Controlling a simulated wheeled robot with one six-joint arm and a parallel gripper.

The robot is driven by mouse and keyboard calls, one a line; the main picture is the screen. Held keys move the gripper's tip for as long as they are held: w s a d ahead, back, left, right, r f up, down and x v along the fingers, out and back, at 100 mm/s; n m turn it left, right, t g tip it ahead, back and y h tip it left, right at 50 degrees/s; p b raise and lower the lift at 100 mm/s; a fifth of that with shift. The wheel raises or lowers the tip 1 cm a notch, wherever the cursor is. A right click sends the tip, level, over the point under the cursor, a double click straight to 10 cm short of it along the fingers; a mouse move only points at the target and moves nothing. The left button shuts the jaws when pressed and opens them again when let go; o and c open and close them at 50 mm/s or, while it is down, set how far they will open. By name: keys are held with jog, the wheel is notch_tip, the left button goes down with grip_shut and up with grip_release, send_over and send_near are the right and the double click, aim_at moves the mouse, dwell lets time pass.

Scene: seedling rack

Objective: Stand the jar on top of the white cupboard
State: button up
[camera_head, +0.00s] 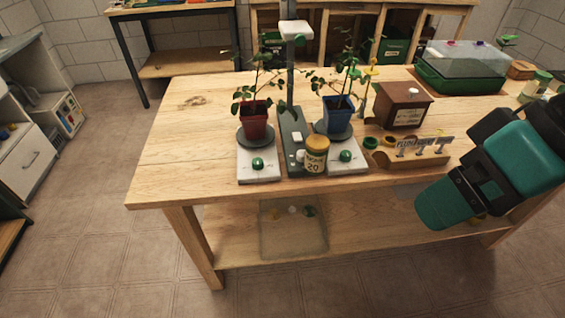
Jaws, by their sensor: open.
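A small jar (316,157) with an orange lid and a pale label stands upright near the table's front, between two white scale bases. Another jar (537,84) with a green lid stands at the far right of the table; the frame does not show which of the two is meant. A white cupboard (25,160) stands on the floor at the left edge, partly cut off by the frame. Its top is not clearly visible. My teal and black arm reaches in from the right over the table's front right. My gripper's fingers do not show.
On the wooden table (185,140) are potted plants in red (254,124) and blue (338,117) pots, a grey post stand (291,140), a brown box (402,107) and a green propagator (460,75). The table's left part is clear. Open floor (100,200) lies between table and cupboard.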

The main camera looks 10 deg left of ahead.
jog(key=w+a+f+t+y+b, duration=0.25)
jog(key=w+f+t+b, duration=0.35)
jog(key=f+b, duration=0.75)
jog(key=t+y+b, duration=0.3)
jog(key=t+b, duration=0.5)
jog(key=b, duration=1.3)
send_near(323, 157)
jog(key=p+x, duration=0.2)
jog(key=p, duration=0.3)
jog(key=p+x, duration=0.2)
jog(key=p, duration=0.3)
jog(key=p+x, duration=0.2)
jog(key=p, duration=0.4)
jog(key=shift+w+a+r, duration=0.15)
jog(key=shift+a+r, duration=0.15)
jog(key=shift+r, duration=0.05)
jog(key=shift+w+a+f, duration=0.15)
jog(key=shift+w+a, duration=0.1)
jog(key=shift+w, duration=0.15)
jog(key=p+x, duration=0.2)
jog(key=x, duration=0.2)
jog(key=shift+w+p, duration=0.25)
jog(key=shift+p, duration=0.15)
jog(key=shift+w+a+f, duration=0.15)
jog(key=shift+w+a, duration=0.05)
jog(key=shift+w, duration=0.05)
jog(key=c, duration=1.2)
